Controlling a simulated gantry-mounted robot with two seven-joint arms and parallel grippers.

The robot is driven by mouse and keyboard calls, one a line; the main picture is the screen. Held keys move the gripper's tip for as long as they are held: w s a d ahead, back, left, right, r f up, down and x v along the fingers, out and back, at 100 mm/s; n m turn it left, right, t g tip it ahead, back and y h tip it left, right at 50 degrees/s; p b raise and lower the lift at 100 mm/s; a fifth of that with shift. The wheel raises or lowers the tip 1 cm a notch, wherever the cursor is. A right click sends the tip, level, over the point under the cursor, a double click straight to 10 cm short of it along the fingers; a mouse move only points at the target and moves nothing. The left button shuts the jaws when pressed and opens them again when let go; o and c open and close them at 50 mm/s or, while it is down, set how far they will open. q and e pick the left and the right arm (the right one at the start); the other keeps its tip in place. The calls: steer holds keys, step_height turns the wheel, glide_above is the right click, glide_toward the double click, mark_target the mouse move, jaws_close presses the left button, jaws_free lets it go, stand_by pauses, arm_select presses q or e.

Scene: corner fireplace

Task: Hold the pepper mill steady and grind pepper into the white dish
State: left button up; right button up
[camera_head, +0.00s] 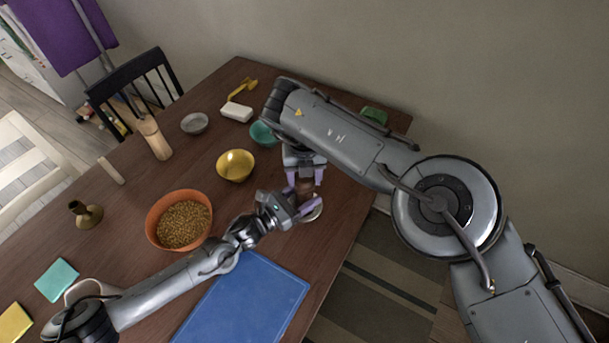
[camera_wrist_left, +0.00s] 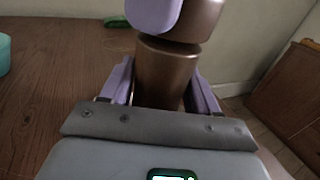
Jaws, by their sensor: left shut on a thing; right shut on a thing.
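The brown pepper mill (camera_head: 305,187) stands between my two grippers at the table's right side, mostly hidden by them in the head view. In the left wrist view its metallic brown body (camera_wrist_left: 165,72) sits between the purple fingers of my left gripper (camera_wrist_left: 160,88), which is shut on it low down. My right gripper (camera_head: 305,176) comes from above and is shut on the mill's upper part; one of its purple fingers shows in the left wrist view (camera_wrist_left: 154,12). A pale round dish (camera_head: 315,213) shows partly beneath the mill and left gripper. Its contents are hidden.
A blue board (camera_head: 245,300) lies in front of the grippers. An orange bowl of grains (camera_head: 152,222), a yellow bowl (camera_head: 235,166) and a teal bowl (camera_head: 261,134) stand to the left and behind. A white block-shaped item (camera_head: 236,112) lies farther back.

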steer(key=m, duration=0.4)
steer(key=shift+m, duration=0.4)
steer(key=m, duration=0.4)
steer(key=shift+m, duration=0.3)
arm_select(q)
steer(key=shift+f, duration=0.1)
arm_select(e)
steer(key=o, duration=1)
steer(key=shift+o, duration=0.2)
steer(key=shift+r, duration=0.15)
step_height(320, 180, up, 12)
